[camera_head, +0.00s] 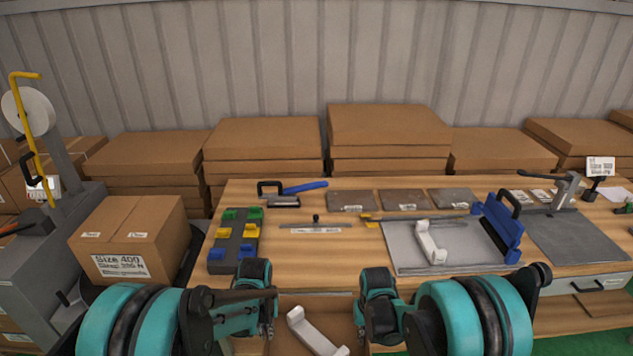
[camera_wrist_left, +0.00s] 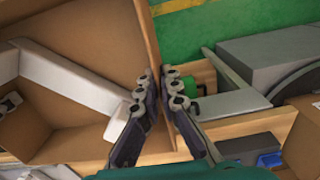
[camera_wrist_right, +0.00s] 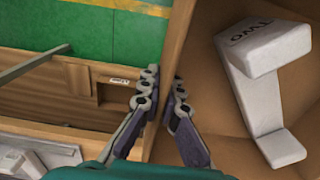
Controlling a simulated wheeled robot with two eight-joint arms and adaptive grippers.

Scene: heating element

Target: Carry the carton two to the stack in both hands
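Carton two is an open brown carton (camera_head: 338,305) low in the head view, between my two grippers. A white bracket (camera_head: 315,332) lies inside; in the right wrist view the bracket (camera_wrist_right: 265,90) bears the word TWO. My left gripper (camera_head: 262,295) has its fingers close together on either side of one carton wall, as the left wrist view (camera_wrist_left: 160,85) shows. My right gripper (camera_head: 375,305) has the opposite wall between its fingers in the right wrist view (camera_wrist_right: 165,88). Both appear shut on the walls. Much of the carton is hidden in the head view.
The wooden workbench (camera_head: 300,260) lies ahead, with a colored block rack (camera_head: 235,240), a grey mat and a blue bending tool (camera_head: 500,228). A closed carton labelled Size 400 (camera_head: 135,225) stands at left, beside a grey machine (camera_head: 35,265). Flat carton stacks (camera_head: 262,140) line the back wall.

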